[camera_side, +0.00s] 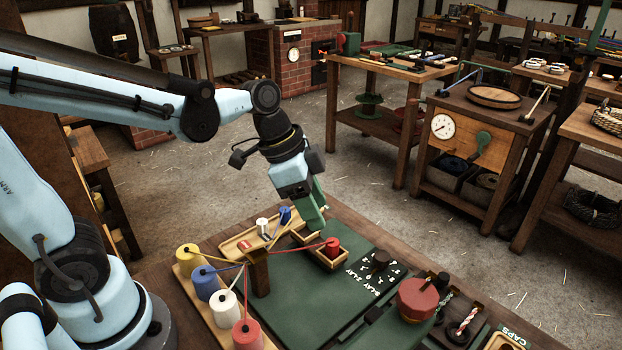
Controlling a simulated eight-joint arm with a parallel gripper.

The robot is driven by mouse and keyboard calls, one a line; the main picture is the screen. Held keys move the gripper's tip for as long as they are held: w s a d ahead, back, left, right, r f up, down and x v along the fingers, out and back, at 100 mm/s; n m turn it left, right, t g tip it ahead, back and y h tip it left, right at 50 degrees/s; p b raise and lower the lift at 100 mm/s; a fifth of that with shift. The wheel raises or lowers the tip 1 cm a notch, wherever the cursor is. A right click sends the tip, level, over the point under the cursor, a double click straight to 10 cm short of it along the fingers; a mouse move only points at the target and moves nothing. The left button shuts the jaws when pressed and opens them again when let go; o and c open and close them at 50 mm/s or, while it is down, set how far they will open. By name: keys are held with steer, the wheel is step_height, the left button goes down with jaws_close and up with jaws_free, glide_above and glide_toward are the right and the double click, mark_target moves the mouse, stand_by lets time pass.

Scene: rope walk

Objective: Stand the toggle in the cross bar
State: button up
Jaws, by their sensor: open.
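My gripper (314,214) has green fingers and hangs over the back of the green work board (305,292). Its jaws are seen nearly edge-on and nothing shows held between them. Below it is a wooden tray (318,256) with a red spool (332,247). Just left of the fingers stands a small blue piece (285,215). A small white piece (262,226) stands farther left. A wooden post with a bar top (259,268) has coloured strands running to it. I cannot tell for sure which piece is the toggle or which part is the cross bar.
Yellow (188,258), blue (205,283), white (224,308) and red (247,335) spools stand at the left. Taut strands cross the area beside the post. The board's front middle is clear.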

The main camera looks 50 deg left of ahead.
steer(key=s+a+r+n+t+y, duration=0.1)
steer(key=s+a+n+t+y, duration=0.2)
steer(key=a+n, duration=0.3)
steer(key=s+n+t, duration=0.1)
steer(key=n, duration=0.2)
steer(key=shift+s+a, duration=0.15)
steer(key=shift+s, duration=0.1)
steer(key=shift+r, duration=0.1)
steer(key=shift+r, duration=2.4)
